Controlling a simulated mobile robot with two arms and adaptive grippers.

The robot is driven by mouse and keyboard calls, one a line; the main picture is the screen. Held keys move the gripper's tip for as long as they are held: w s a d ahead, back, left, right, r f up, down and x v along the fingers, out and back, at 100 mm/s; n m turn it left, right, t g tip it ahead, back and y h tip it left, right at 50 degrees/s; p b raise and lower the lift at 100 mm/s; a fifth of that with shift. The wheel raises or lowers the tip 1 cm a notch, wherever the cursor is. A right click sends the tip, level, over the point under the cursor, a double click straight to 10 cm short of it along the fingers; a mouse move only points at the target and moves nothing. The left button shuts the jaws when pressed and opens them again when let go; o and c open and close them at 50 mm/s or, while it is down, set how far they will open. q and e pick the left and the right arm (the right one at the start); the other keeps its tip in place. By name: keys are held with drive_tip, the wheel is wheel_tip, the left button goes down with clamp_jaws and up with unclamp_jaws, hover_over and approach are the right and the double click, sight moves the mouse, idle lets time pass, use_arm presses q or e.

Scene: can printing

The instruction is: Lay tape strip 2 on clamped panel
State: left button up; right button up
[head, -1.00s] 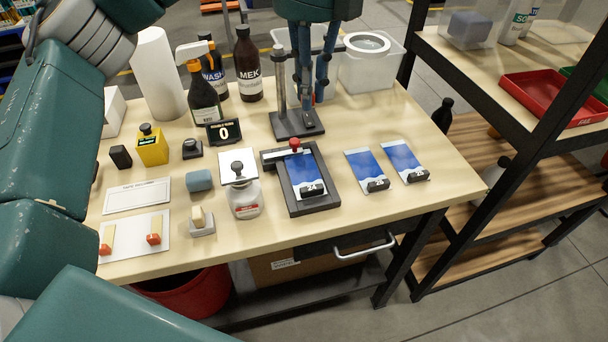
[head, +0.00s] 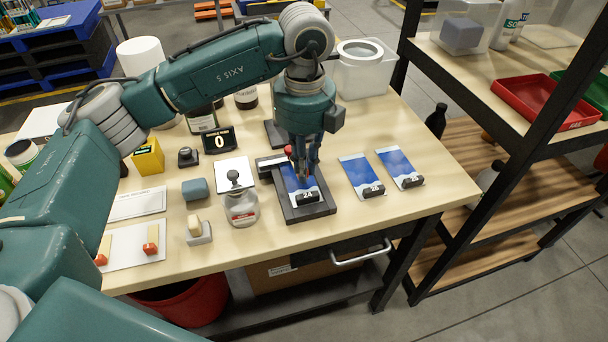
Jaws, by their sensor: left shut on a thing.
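The clamped panel (head: 294,180) is a blue printed panel tagged 24, lying in a dark clamp fixture (head: 318,211) with a red knob (head: 288,151). My left gripper (head: 305,174) points straight down at the panel, its fingertips at or just above its upper right part. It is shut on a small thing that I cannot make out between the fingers. Two pale tape strips with red ends, one left (head: 103,250) and one right (head: 150,240), lie on a white card (head: 127,246) at the table's left front. My right gripper is not in view.
Two more panels, one nearer (head: 357,172) and one farther right (head: 396,161), lie right of the fixture. My left arm hides part of the bottles behind. The table's right front is clear.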

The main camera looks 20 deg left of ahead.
use_arm(q)
wheel_tip(320, 180, down, 3)
drive_tip(key=shift+f+p, duration=0.2)
drive_tip(key=shift+p, duration=0.1)
drive_tip(key=shift+f, duration=0.1)
drive_tip(key=shift+f, duration=0.15)
drive_tip(key=o, duration=0.5)
drive_tip(key=shift+r, duration=0.2)
wheel_tip(320, 180, up, 12)
drive_tip(key=shift+r+b, duration=0.1)
drive_tip(key=shift+b, duration=1.05)
